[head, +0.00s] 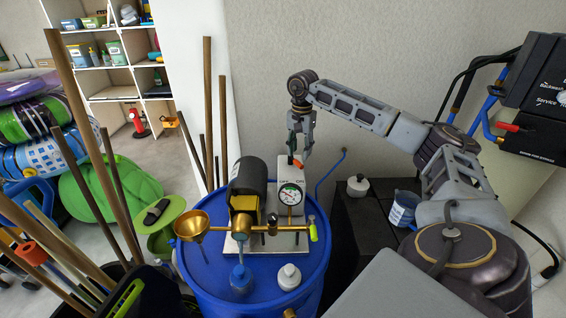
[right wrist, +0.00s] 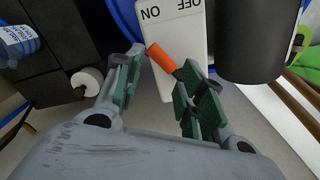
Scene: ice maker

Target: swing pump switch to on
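The pump switch has a short orange handle (head: 297,163) at the top of a white box marked OFF and ON, behind the round gauge. In the right wrist view the orange handle (right wrist: 163,58) shows below the upside-down ON and OFF letters on the white box (right wrist: 178,38). My right gripper (head: 301,140) points down just above the handle. In the wrist view its green-padded fingers (right wrist: 160,75) are apart, with the handle between them. The handle is close to the right-hand finger; I cannot tell if they touch. The lever's base is partly hidden. My left gripper is not in view.
A blue drum (head: 205,290) carries the pump with a black motor (head: 248,176), brass funnel (head: 191,226) and gauge (head: 290,194). Wooden poles (head: 207,100) stand at the left. A black cabinet (head: 362,235) with a blue cup (head: 403,208) is at the right.

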